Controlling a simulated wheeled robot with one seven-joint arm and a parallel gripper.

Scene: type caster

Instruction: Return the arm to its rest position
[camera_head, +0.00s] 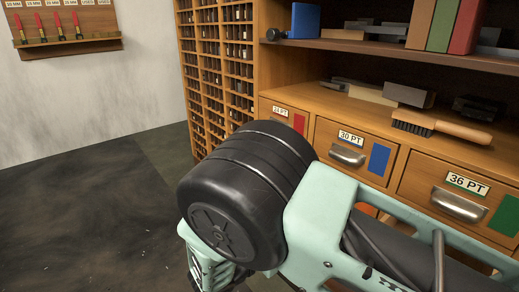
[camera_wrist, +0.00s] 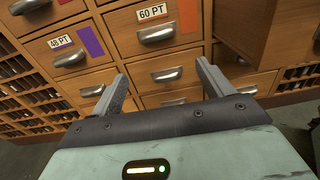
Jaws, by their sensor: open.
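My arm (camera_head: 330,225), pale green with a black rounded joint, fills the lower middle and right of the head view. It stands in front of the drawer cabinet, and my gripper is not visible there. In the wrist view my gripper (camera_wrist: 163,70) has its two grey fingers well apart, with nothing between them. Beyond the fingers are wooden drawer fronts, including one labelled 60 PT (camera_wrist: 153,30) and one labelled 48 PT (camera_wrist: 70,52). The fingertips overlap the drawers in the picture; the gap to them is hard to tell.
A wooden drawer (camera_wrist: 262,28) appears to stick out at the upper right of the wrist view. A brush (camera_head: 440,126) and metal blocks lie on the cabinet ledge. A pigeonhole rack (camera_head: 215,65) stands left of the cabinet. The dark floor (camera_head: 90,215) at left is clear.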

